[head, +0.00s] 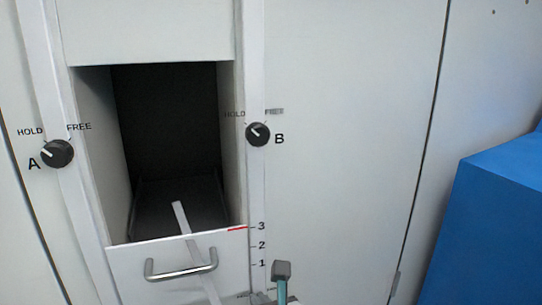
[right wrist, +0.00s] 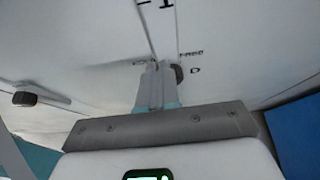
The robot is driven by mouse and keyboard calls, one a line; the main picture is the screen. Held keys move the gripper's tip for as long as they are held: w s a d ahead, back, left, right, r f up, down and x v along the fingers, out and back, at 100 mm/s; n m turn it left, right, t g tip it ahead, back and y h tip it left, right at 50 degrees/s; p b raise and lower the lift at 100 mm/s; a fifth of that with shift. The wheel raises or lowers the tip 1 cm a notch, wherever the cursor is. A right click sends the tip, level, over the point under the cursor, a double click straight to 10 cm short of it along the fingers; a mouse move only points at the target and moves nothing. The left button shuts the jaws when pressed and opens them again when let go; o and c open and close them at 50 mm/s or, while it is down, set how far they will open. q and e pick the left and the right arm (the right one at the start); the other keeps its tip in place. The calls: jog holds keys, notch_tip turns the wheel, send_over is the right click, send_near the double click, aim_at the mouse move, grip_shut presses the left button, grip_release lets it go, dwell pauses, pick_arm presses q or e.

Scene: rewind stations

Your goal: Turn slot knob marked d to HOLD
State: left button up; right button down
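The knob marked D (right wrist: 179,72) is a dark round knob in the right wrist view, partly hidden behind my right fingers. Its letter D is to its right, FREE is above right, and HOLD is partly covered at upper left. Its pointer is hidden. My right gripper (right wrist: 158,68) looks shut, its two pale fingers side by side with nothing visible between them. The fingertips are in front of the knob and slightly left; I cannot tell if they touch. In the head view, part of my right gripper (head: 281,270) shows at the bottom. My left gripper is not in view.
Knob A (head: 57,153) and knob B (head: 258,134) flank an open, dark compartment (head: 165,130). Below is a drawer front with a metal handle (head: 182,265), beside a 1-2-3 scale with a red mark at 3. A blue box (head: 500,220) stands at right.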

jog(key=shift+s+a+f, duration=0.1)
jog(key=shift+f, duration=0.1)
jog(key=s, duration=0.2)
jog(key=s+d, duration=0.1)
jog(key=s+r, duration=0.1)
jog(key=s, duration=0.1)
jog(key=shift+s+d, duration=0.3)
dwell(0.5)
